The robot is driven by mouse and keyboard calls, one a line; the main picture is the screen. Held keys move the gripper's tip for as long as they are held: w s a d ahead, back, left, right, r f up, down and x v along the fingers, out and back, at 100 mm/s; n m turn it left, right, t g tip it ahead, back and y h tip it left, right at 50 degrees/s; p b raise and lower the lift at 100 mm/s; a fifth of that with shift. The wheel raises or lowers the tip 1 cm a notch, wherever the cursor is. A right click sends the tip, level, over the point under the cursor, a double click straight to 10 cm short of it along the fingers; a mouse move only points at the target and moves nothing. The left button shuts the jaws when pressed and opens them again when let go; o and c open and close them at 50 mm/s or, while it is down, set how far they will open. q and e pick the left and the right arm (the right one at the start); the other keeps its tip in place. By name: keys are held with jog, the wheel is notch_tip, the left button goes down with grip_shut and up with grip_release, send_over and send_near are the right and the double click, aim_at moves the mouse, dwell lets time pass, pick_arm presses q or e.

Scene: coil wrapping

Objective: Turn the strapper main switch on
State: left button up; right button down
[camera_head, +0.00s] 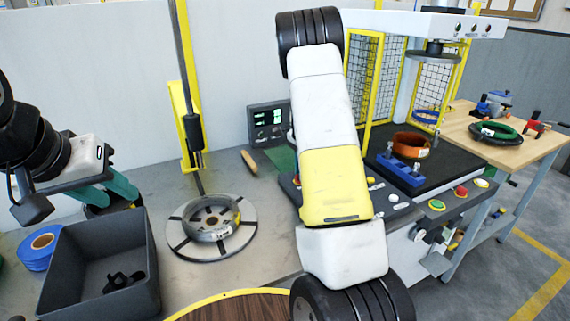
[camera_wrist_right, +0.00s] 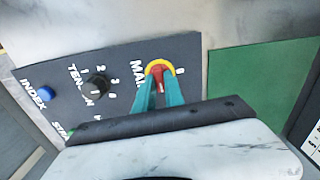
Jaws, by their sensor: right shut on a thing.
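The strapper main switch (camera_wrist_right: 160,70) shows in the right wrist view as a red knob on a yellow ring, on a dark panel beside the letters "MA" of a partly hidden label. A "0" mark stands to its right. My right gripper (camera_wrist_right: 160,88) has its teal fingers shut on the red knob. The fingers hide the knob's lower part and the panel below it. My left gripper (camera_head: 106,192) hangs open and empty at the left, above the dark grey bin.
The panel also has a tension dial (camera_wrist_right: 96,86) and a blue index button (camera_wrist_right: 47,94). In the head view, a coil (camera_head: 212,227) lies on a round stand.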

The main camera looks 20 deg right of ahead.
jog(key=shift+m, duration=0.5)
jog(key=c, duration=1.4)
grip_release()
jog(key=shift+c, duration=0.2)
jog(key=shift+r, duration=0.1)
notch_tip(320, 180, up, 8)
jog(key=shift+f, duration=0.15)
jog(key=shift+a, duration=0.1)
